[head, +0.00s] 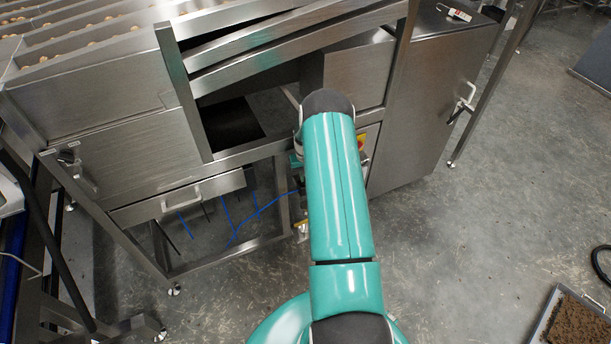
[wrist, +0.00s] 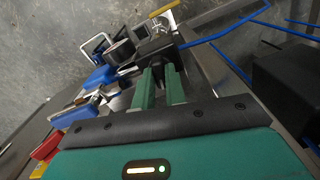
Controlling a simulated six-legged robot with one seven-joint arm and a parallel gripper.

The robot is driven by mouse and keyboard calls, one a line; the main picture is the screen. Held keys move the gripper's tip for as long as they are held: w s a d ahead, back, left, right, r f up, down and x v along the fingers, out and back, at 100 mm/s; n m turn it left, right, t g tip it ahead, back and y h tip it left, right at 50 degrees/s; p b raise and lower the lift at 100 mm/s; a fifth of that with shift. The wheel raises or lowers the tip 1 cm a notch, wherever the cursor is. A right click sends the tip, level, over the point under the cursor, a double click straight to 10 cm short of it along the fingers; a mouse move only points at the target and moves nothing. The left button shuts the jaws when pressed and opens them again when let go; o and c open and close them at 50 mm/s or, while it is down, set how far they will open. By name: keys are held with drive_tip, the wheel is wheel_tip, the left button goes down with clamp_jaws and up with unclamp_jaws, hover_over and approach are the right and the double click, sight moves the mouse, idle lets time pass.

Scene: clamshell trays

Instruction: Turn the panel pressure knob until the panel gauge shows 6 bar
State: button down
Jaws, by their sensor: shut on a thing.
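In the wrist view, my gripper (wrist: 160,80) reaches forward with its two green fingers close together. The fingertips are shut on a black knob (wrist: 156,47), the pressure knob as far as I can tell. A dark round body (wrist: 121,51) just left of the knob may be the gauge; its face and reading cannot be made out. In the head view, my teal arm covers the gripper, the knob and most of the panel.
Blue fittings (wrist: 101,77) and a red part (wrist: 46,146) sit left of my fingers. Blue tubing (wrist: 228,36) runs to the right. A steel cabinet (head: 432,110) stands right of the arm. The floor (head: 480,240) at right is mostly open, with a crumb-filled tray (head: 546,322) at the edge.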

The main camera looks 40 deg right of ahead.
drive_tip(key=shift+m, duration=1.7)
drive_tip(key=c, duration=1.4)
unclamp_jaws()
drive_tip(key=shift+c, duration=0.2)
drive_tip(key=shift+r, duration=0.15)
wheel_tip(320, 180, up, 14)
drive_tip(key=shift+f, duration=0.2)
